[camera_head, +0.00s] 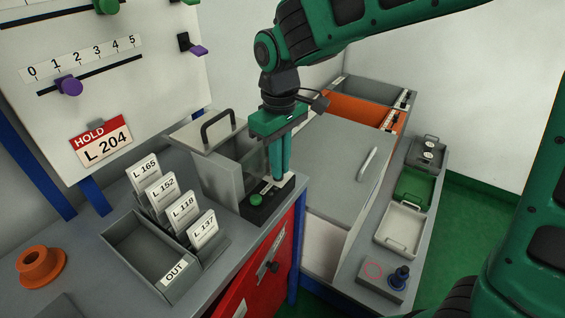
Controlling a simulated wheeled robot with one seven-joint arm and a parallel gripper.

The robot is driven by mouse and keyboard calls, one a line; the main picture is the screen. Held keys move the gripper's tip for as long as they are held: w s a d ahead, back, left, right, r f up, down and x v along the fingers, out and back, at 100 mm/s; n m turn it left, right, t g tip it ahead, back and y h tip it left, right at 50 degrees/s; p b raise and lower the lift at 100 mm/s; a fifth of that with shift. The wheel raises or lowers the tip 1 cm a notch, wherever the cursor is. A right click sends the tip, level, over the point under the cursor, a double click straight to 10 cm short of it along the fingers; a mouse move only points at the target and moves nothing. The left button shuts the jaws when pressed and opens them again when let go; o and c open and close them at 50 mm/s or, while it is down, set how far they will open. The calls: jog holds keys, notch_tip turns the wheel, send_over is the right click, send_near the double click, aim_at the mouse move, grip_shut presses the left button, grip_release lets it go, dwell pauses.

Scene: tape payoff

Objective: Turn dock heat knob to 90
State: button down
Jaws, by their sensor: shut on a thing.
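A small black dock panel (266,198) sits at the right edge of the grey bench, beside a grey box with a clear side. A round green button-like piece (256,199) shows on its near left part. My gripper (278,176) points straight down over the far right part of this panel. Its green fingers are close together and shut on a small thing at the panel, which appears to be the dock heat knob. The fingers mostly hide the knob, and I cannot read its scale or setting.
The grey box (219,183) with a black-handled lid (208,138) stands just left of my gripper. Label cards (183,208) and the OUT tray (125,244) are nearer. A grey lid (340,160), trays (401,226) and a blue joystick (399,277) lie to the right.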

jog(key=shift+w+d+n, duration=0.1)
jog(key=shift+n, duration=0.5)
jog(key=c, duration=2.1)
grip_release()
notch_tip(320, 180, up, 11)
jog(key=shift+f, duration=0.15)
